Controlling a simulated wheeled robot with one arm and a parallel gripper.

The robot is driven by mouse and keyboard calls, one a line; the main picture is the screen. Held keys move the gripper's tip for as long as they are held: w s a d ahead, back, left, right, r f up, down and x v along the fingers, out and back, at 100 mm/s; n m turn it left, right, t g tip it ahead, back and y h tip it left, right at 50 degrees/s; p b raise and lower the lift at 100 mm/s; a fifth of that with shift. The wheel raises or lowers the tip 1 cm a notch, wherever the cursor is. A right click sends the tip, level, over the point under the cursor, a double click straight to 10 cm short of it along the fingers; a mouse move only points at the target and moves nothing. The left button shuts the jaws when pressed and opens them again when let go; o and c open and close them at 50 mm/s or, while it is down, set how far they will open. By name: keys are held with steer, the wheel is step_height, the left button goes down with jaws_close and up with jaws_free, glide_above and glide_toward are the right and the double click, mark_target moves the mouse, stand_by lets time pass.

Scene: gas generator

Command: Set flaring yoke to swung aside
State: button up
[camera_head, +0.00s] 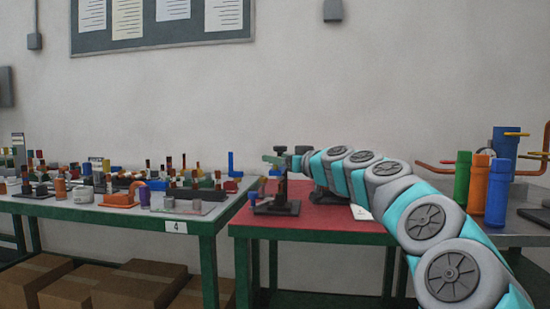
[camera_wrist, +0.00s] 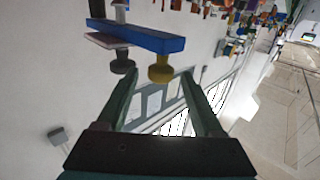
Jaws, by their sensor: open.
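My gripper (camera_head: 272,159) is at the end of my outstretched arm, above the red-topped table. In the wrist view its two dark green fingers (camera_wrist: 160,78) are apart with nothing held between them. Just beyond the fingertips is a blue bar (camera_wrist: 140,38) with a black knob (camera_wrist: 123,64) and a yellow knob (camera_wrist: 161,69); the yellow knob lines up with the gap between the fingers. In the head view a dark fixture (camera_head: 278,205) stands on the table below my gripper. I cannot tell which part is the flaring yoke or how it is turned.
The red table top (camera_head: 325,222) is mostly clear in front of my arm. A green table (camera_head: 60,208) crowded with small parts stands at the left. Green, orange and blue cylinders (camera_head: 498,190) and copper-coloured pipes stand at the right. Cardboard boxes (camera_head: 70,290) lie under the green table.

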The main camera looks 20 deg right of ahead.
steer(key=shift+w+a, duration=0.2)
steer(key=shift+w, duration=0.7)
steer(key=shift+c, duration=0.3)
jaws_close()
stand_by(0.6)
